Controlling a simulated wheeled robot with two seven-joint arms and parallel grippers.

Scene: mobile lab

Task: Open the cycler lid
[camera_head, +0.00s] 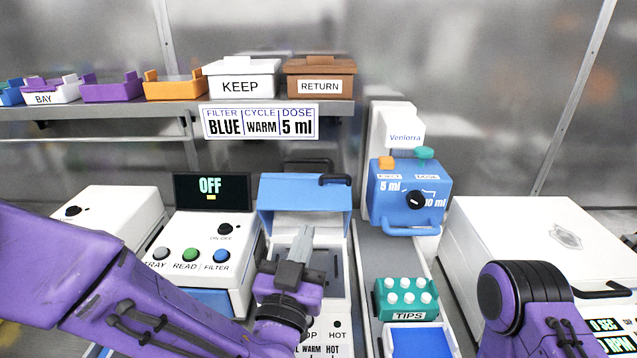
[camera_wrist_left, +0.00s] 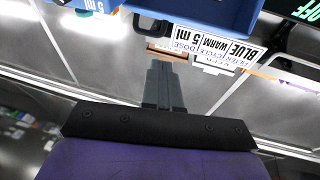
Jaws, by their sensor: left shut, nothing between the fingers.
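The cycler (camera_head: 338,292) is a white box in the middle of the head view, with dark recesses inside and WARM and HOT labels at its front. Its blue lid (camera_head: 300,192) stands raised at the back, with a black handle (camera_head: 335,180) at its upper right. The lid also shows at the top of the left wrist view (camera_wrist_left: 215,12). My left gripper (camera_head: 306,232) is shut and empty, fingers pointing up in front of the raised lid, over the cycler's opening. It also shows in the left wrist view (camera_wrist_left: 161,66). Contact with the lid cannot be told. My right gripper is out of view.
A white device with an OFF screen (camera_head: 210,187) stands left of the cycler. A blue dosing unit (camera_head: 408,200), a teal tips rack (camera_head: 407,299) and a blue tray (camera_head: 420,342) are to its right. A shelf (camera_head: 165,112) with bins runs behind. A large white machine (camera_head: 530,235) stands at right.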

